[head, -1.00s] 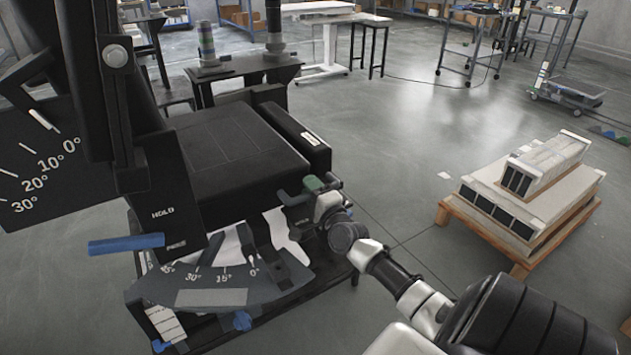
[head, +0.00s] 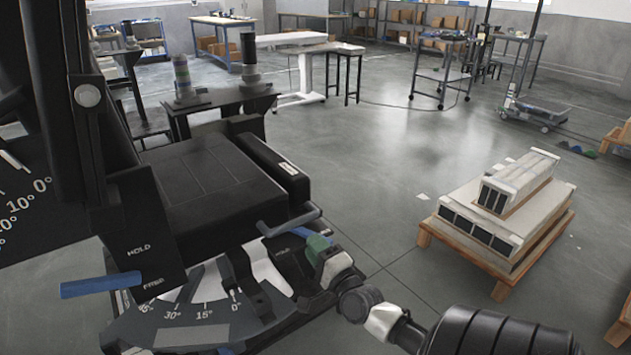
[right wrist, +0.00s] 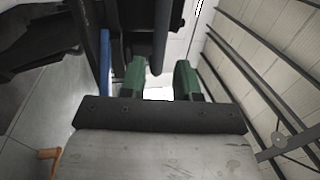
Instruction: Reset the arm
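The machine's black upright arm (head: 80,130) stands at the left in the head view, beside a dark degree scale (head: 25,205) cut by the picture edge. A blue handle (head: 100,285) sticks out below its HOLD panel (head: 140,245). A lower curved scale (head: 190,325) reads 0° to 45°. A grey-blue bar (head: 289,222) lies at the bed's near right corner. My right gripper (head: 318,250) is just below that bar. In the right wrist view its green fingers (right wrist: 159,82) are apart, with a dark rod's end (right wrist: 161,45) beyond or between them; contact is unclear. My left gripper is out of view.
A low wooden pallet (head: 430,240) with stacked pale slabs (head: 500,225) stands to the right. A dark side table (head: 215,100) is behind the machine. Open grey floor (head: 390,150) lies between machine and pallet. A blue strip (right wrist: 105,65) runs left of the fingers in the right wrist view.

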